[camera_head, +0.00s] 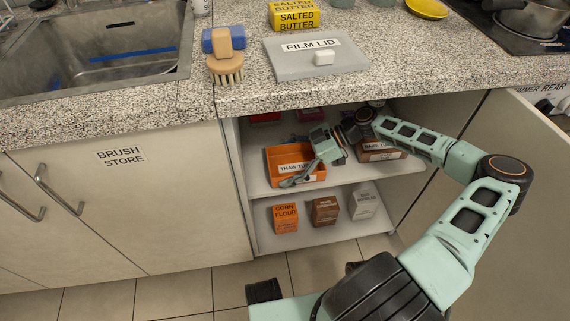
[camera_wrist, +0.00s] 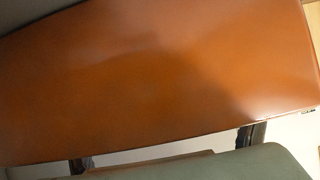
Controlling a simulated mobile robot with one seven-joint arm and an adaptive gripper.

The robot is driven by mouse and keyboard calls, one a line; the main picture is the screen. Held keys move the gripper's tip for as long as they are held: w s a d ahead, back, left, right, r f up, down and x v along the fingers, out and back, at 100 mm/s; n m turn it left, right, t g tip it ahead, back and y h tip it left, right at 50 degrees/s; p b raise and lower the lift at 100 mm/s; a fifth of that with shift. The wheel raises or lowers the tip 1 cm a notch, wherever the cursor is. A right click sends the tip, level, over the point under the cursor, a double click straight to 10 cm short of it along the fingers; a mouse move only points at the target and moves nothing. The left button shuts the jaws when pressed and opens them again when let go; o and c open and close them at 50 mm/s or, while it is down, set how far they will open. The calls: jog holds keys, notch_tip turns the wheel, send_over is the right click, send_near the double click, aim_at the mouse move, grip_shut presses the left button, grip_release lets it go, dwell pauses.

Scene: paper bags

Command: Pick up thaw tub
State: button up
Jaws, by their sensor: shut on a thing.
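The thaw tub (camera_head: 281,160) is an orange open box with a white label, on the upper shelf inside the open cabinet, at its left. My gripper (camera_head: 305,171) is at the tub's right front, shut on its wall near the label. In the wrist view the tub's orange surface (camera_wrist: 160,70) fills most of the picture. Dark finger parts of my gripper (camera_wrist: 165,150) show along the bottom edge there. I cannot tell whether the tub is lifted off the shelf. Part of the tub's right side is hidden by my gripper.
A brown labelled box (camera_head: 378,153) stands to the right on the same shelf, partly behind my arm. Red items (camera_head: 311,114) are at the back. A corn flour bag (camera_head: 285,217) and two other bags stand on the lower shelf. The cabinet door (camera_head: 530,170) is open at right.

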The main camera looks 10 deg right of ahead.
notch_tip(320, 180, up, 3)
jog(key=shift+f+p, duration=0.2)
jog(key=shift+p, duration=0.35)
jog(key=d+r, duration=0.1)
jog(key=s+d+r+p, duration=0.1)
jog(key=r, duration=0.1)
jog(key=s+d+r+p, duration=0.1)
jog(key=r, duration=0.1)
jog(key=shift+s+d+r, duration=0.1)
jog(key=shift+s+r, duration=0.05)
jog(key=shift+s, duration=0.05)
jog(key=shift+s+d+r+p, duration=0.4)
jog(key=shift+s+d+r, duration=0.4)
jog(key=shift+s+d, duration=0.4)
jog(key=shift+s+d+r+p, duration=0.35)
jog(key=shift+s+d+r, duration=0.6)
jog(key=shift+d, duration=0.35)
jog(key=shift+s+d+r+p, duration=0.4)
jog(key=shift+s+d+r, duration=0.3)
jog(key=shift+s+d, duration=0.55)
